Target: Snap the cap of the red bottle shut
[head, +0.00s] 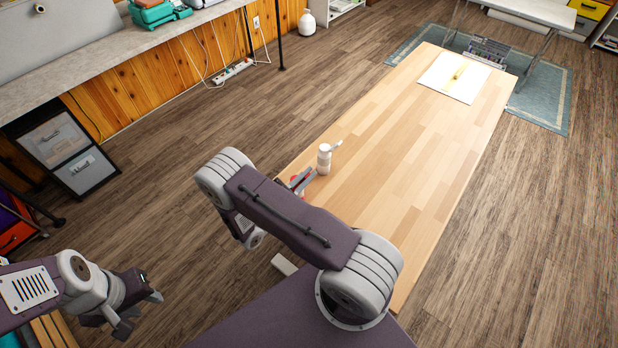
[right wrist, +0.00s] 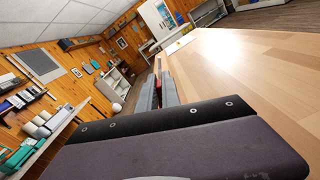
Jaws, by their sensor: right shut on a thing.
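A small patch of red, which I take for the red bottle (head: 293,179), shows at the near left edge of the wooden table, mostly hidden by my right gripper and arm. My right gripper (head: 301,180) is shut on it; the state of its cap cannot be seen. In the right wrist view the fingers (right wrist: 158,88) are seen end-on, close together, low beside the tabletop. My left gripper (head: 140,310) is open and empty, away from the table at the lower left.
A white bottle (head: 324,160) stands upright just beyond the right gripper, with a pale flap sticking out at its top. The wooden table (head: 400,170) is clear in the middle. A white sheet (head: 440,83) with a yellow item lies at its far end.

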